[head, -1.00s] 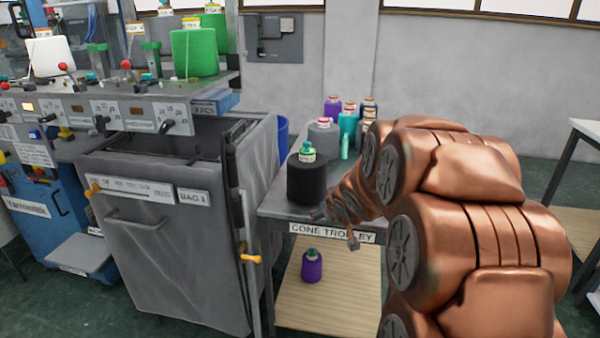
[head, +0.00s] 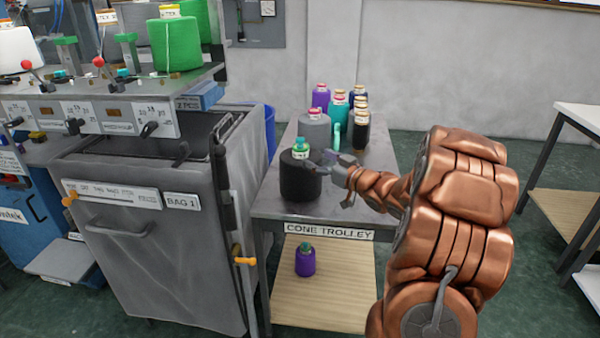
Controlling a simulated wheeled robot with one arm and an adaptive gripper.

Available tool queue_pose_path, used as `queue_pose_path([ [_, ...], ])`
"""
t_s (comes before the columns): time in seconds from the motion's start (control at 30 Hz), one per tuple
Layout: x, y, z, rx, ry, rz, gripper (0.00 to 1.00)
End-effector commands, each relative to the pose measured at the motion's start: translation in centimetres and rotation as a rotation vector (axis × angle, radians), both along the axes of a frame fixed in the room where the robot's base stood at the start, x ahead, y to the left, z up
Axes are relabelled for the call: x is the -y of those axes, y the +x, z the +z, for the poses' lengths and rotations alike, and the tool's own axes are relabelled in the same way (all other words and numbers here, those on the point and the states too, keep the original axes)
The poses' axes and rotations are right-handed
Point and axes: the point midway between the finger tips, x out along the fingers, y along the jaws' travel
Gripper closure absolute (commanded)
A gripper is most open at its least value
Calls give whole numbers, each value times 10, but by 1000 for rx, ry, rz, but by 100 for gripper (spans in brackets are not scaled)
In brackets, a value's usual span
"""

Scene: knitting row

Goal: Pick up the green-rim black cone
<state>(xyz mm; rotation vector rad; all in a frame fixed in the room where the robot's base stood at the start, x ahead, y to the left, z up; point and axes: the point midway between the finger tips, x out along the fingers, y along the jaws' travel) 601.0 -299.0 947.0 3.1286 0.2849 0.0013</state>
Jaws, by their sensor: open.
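The black cone (head: 300,183) with a green top and a pale label band stands upright on the front left of the cone trolley's top (head: 275,205). My gripper (head: 334,181) is open and empty at the cone's right side, with its fingers spread. One finger reaches close to the cone's upper right; whether it touches cannot be told. The cone is mostly visible, with only its right edge near the fingers.
A grey cone (head: 314,130) stands just behind the black one. Purple (head: 320,97), teal (head: 338,116) and other dark cones stand further back. A purple cone (head: 305,262) sits on the lower shelf. Bag 1 (head: 150,230) is left of the trolley.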

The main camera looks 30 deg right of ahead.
Motion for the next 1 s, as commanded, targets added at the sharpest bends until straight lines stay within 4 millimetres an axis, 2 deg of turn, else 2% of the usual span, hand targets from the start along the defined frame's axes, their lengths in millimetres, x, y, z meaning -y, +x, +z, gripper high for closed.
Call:
queue_pose_path([
  [0.43, -7, 36, 0, -1, 1, 3, 20],
  [0.7, -11, 66, 1, 2, 0, 1, 20],
  [1.0, -11, 74, 0, 0, 0, -2, 20],
])
